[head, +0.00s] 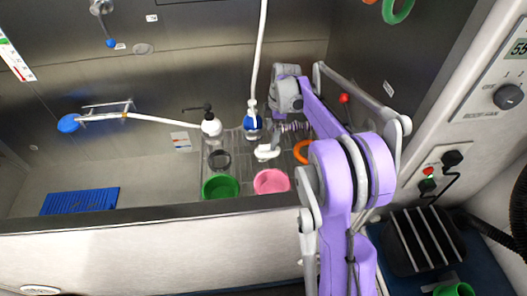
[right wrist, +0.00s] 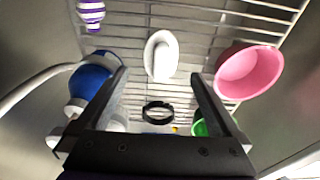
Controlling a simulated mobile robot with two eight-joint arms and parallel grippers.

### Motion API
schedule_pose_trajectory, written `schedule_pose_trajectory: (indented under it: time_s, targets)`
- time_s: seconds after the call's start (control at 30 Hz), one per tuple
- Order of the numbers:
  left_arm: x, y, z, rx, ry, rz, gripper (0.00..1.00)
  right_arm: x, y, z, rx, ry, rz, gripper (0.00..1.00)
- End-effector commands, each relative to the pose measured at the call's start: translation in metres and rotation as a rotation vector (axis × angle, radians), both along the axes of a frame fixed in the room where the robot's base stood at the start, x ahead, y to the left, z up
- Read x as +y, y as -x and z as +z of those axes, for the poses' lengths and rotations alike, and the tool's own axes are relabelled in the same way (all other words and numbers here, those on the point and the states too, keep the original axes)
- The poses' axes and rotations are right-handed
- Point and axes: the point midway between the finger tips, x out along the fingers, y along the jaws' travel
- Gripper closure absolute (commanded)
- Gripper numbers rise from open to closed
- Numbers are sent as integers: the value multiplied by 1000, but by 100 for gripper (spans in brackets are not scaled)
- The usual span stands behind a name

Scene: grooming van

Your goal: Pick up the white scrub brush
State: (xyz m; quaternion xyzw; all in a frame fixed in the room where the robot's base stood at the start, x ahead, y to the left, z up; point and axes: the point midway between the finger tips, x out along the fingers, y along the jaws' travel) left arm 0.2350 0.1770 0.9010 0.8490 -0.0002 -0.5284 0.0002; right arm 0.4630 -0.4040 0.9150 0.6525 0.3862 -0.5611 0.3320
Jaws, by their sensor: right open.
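The white scrub brush (right wrist: 161,55) lies on the wire rack in the right wrist view, beyond my fingertips and roughly in line with the gap between them. It also shows in the head view (head: 267,152), below and left of my right wrist. My right gripper (right wrist: 160,76) is open with nothing between its fingers. In the head view the right gripper (head: 279,125) is small and hangs over the rack, apart from the brush as far as I can tell. My left gripper is not in view.
A pink bowl (right wrist: 250,72) is right of the brush and a blue spray head (right wrist: 92,76) is left. A black ring (right wrist: 158,112), a purple-striped item (right wrist: 91,12), a green bowl (head: 221,187) and a white bottle (head: 211,127) are near. The tub's front edge (head: 150,212) runs below.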

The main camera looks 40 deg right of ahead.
Motion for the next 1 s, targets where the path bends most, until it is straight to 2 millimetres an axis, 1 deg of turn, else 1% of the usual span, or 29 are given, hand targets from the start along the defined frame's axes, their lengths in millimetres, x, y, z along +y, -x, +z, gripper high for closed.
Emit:
schedule_pose_trajectory:
  time_s: [0.03,0.27,0.5,0.6,0.83,0.97,1.0]
  targets:
    - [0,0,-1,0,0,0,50,1,-1,-7,0,0,1,0]
    - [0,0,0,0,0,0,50,5,-2,-25,0,1,0,0]
    - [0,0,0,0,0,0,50,12,-3,-59,0,1,-1,0]
    - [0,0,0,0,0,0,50,13,-4,-65,0,1,-1,0]
    - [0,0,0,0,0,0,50,13,-4,-66,0,1,-1,0]
    - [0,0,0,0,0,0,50,13,-4,-65,0,1,-1,23]
    - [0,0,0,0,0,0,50,13,-4,-65,0,1,-1,31]
